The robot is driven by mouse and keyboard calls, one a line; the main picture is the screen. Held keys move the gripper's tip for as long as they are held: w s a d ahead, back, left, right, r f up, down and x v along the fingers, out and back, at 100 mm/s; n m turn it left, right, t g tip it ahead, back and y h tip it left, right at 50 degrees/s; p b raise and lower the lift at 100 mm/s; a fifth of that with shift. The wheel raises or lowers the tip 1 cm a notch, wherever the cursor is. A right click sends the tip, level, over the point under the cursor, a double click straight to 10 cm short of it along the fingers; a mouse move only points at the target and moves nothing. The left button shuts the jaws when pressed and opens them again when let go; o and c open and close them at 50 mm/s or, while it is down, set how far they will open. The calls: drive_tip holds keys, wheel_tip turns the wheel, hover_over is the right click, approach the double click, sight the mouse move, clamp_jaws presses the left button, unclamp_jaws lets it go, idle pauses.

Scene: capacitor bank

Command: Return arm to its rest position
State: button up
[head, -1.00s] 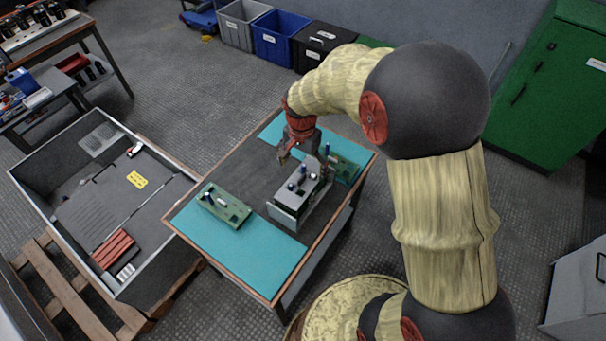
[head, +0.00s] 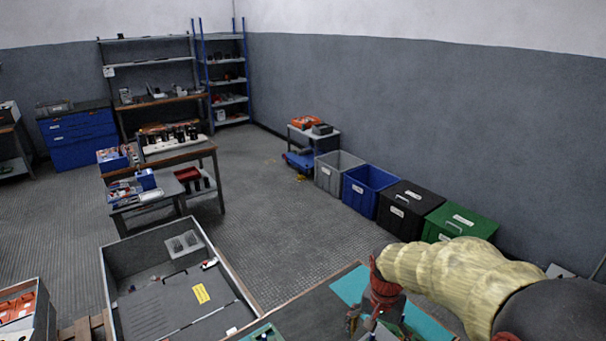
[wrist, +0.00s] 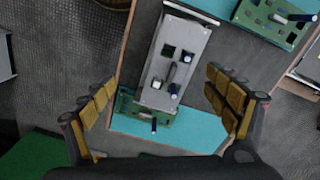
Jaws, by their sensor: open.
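My gripper shows in the wrist view (wrist: 165,105) with its two yellow-padded fingers spread wide and nothing between the pads. It hangs above the work table (head: 310,307), over a grey box-shaped unit (wrist: 172,68) with small dark and blue parts on top. In the head view my gripper (head: 372,318) is at the bottom edge, its tips mostly cut off. My arm reaches in from the lower right. A green circuit board (wrist: 150,122) lies on a teal mat (wrist: 195,133) beside the grey unit; another green board (wrist: 272,20) lies at upper right in the wrist view.
A large grey open crate (head: 110,285) stands left of the table. Grey (head: 338,172), blue (head: 369,188), black (head: 405,208) and green (head: 461,222) bins line the wall behind. A bench (head: 180,156) with parts is at left. Floor between is clear.

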drive_tip(key=s+r+n+t, duration=0.5)
drive_tip(key=s+r+n, duration=0.1)
drive_tip(key=s+r, duration=1.2)
drive_tip(key=shift+s+r+n+t, duration=0.3)
drive_tip(key=shift+s+r+t, duration=0.1)
drive_tip(key=shift+r, duration=0.4)
